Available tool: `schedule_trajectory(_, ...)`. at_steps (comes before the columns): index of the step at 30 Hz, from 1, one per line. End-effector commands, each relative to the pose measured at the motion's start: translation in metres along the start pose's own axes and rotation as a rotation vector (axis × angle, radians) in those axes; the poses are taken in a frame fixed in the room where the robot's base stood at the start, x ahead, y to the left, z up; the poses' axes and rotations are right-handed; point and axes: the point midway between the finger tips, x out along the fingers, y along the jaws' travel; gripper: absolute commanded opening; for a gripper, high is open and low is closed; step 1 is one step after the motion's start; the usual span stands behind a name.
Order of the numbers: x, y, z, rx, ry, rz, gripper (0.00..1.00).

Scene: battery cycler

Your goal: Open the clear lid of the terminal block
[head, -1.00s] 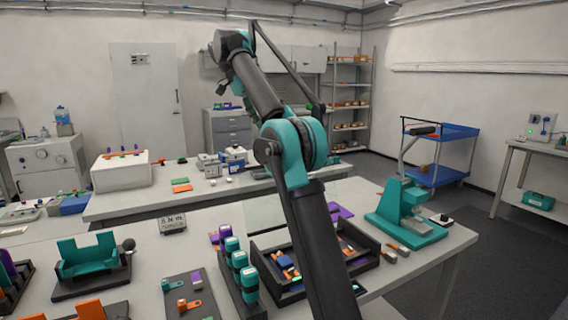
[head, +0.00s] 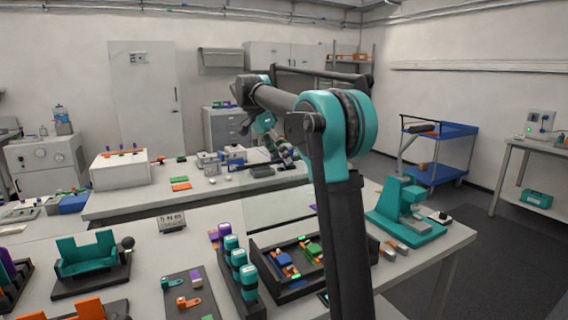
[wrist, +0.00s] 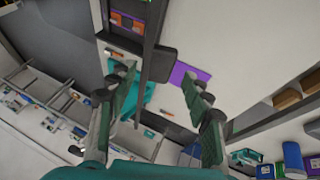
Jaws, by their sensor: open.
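My gripper (wrist: 158,76) is open in the wrist view, with its two fingers spread and nothing between them. It also shows in the head view (head: 284,150), small and partly overlapped by my arm, in front of the back bench. A dark tray (head: 260,244) on the front bench holds small blue, orange and green parts with lit green spots. The gripper is apart from this tray.
A teal press (head: 405,210) stands at the front bench's right end. A rack of teal-capped cylinders (head: 240,285) is left of the tray. A teal cradle (head: 88,258) stands at left. A blue cart (head: 440,150) stands behind.

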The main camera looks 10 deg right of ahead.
Motion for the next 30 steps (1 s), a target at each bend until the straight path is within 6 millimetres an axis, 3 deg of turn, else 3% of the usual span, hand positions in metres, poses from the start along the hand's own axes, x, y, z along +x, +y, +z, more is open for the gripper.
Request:
schedule_trajectory(6,0.02,0.0,-0.001,0.001,0.0,0.0,0.5)
schedule_trajectory(16,0.022,0.0,0.0,0.0,0.0,0.0,0.5)
schedule_trajectory(28,0.022,-0.001,0.0,0.0,0.001,-0.002,0.0)
schedule_trajectory(30,0.022,-0.001,0.0,0.0,0.001,-0.003,0.0)
